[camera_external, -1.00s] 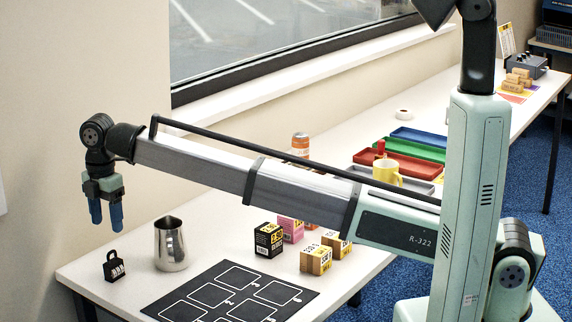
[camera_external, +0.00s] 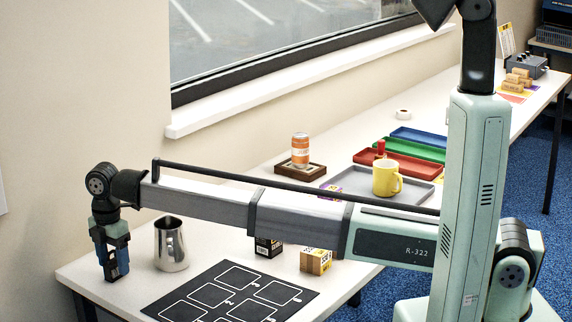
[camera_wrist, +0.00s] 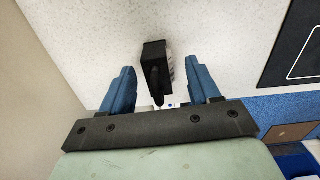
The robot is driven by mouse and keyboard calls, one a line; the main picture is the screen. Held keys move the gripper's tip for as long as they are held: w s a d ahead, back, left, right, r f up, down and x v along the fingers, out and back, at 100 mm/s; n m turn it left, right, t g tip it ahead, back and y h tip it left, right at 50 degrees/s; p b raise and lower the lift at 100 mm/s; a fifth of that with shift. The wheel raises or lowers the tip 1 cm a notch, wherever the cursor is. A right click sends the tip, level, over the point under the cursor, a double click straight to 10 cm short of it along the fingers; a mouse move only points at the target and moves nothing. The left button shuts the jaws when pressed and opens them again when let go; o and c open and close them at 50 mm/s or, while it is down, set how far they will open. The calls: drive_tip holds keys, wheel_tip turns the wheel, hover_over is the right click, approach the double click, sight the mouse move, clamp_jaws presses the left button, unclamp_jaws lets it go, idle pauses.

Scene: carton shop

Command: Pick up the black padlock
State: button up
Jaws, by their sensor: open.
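The black padlock (camera_wrist: 156,66) is between the two blue fingers of my gripper (camera_wrist: 163,72) in the wrist view, with a gap showing on each side. Its shackle points toward the wrist camera and pale markings show on its right face. In the external view my gripper (camera_external: 111,270) is low over the table's near left corner, with its fingers around the padlock. The fingers hide much of the padlock there. My gripper is open and the padlock stands on the table.
A steel pitcher (camera_external: 171,245) stands close to the right of my gripper. A black mat with white outlines (camera_external: 230,296) lies at front right. Small boxes (camera_external: 316,261), a yellow mug (camera_external: 386,178) on a grey tray and an orange can (camera_external: 300,150) are farther off.

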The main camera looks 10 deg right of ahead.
wheel_tip(320, 180, down, 2)
drive_tip(key=shift+c, duration=0.2)
